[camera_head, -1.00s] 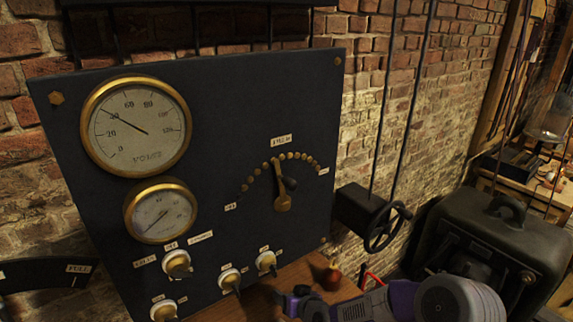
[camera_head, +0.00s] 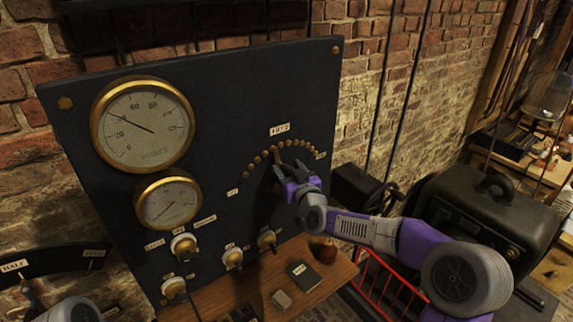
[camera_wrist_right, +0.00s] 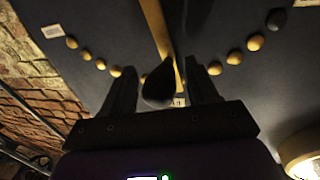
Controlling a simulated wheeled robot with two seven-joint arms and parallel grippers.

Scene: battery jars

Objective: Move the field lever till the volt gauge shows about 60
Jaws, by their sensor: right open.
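The volt gauge (camera_head: 143,125) is the upper, larger brass-rimmed dial on the dark panel, and its needle points at about 40. The field lever sits below an arc of brass studs, largely hidden by my right gripper (camera_head: 289,172) in the head view. In the right wrist view, the brass lever (camera_wrist_right: 157,28) and its dark knob (camera_wrist_right: 158,86) show clearly. The right gripper's two fingers (camera_wrist_right: 160,88) are open, one on each side of the knob. Whether they touch it I cannot tell. My left gripper is out of view.
A smaller gauge (camera_head: 168,203) sits under the volt gauge, with several white-based switches (camera_head: 232,258) below. A wooden shelf (camera_head: 255,283) holds small items.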

